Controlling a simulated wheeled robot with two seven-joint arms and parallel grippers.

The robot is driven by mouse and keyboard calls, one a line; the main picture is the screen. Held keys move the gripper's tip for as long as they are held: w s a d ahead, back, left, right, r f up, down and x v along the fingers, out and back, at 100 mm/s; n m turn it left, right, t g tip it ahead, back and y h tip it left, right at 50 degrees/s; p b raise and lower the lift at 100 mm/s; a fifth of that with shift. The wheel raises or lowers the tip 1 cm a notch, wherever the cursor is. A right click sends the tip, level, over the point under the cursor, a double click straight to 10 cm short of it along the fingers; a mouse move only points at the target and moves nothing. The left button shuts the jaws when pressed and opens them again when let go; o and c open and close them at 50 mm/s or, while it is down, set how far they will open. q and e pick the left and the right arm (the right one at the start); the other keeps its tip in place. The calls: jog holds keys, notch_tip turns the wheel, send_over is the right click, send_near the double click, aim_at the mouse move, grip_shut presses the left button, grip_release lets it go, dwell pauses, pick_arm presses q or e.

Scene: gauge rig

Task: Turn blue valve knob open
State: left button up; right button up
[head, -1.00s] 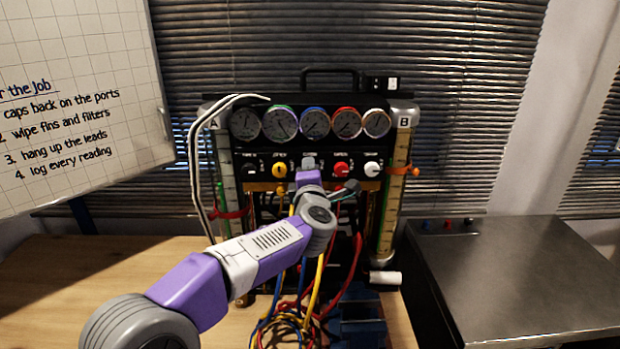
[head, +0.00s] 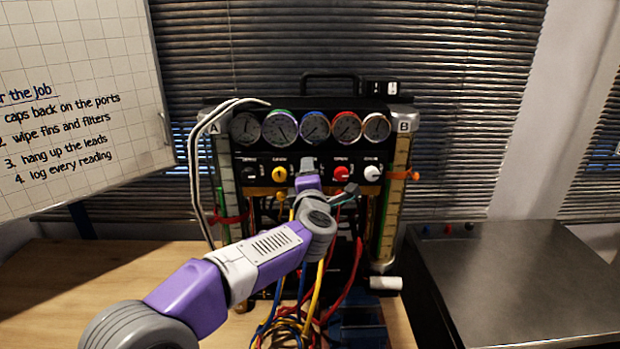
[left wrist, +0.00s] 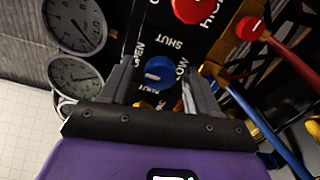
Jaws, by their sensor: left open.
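The blue valve knob (left wrist: 159,70) shows in the left wrist view on the black panel, with a pale mark on its face. The words OPEN, SHUT and LOW are printed around it. My left gripper (left wrist: 160,78) is open, one finger on each side of the knob. I cannot tell whether either finger touches it. In the head view my left gripper (head: 308,164) is at the middle of the knob row and hides the blue knob. My right gripper is not in view.
The yellow knob (head: 279,174) and red knob (head: 341,174) flank my gripper closely. A row of gauges (head: 316,126) is above. Coloured hoses (head: 317,296) hang below. A dark metal case (head: 520,280) stands at the right, and a whiteboard (head: 80,60) at the left.

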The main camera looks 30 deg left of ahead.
pick_arm(q)
jog(key=v, duration=0.7)
jog(key=shift+s, duration=0.3)
jog(key=shift+d+f, duration=0.1)
jog(key=shift+d, duration=0.05)
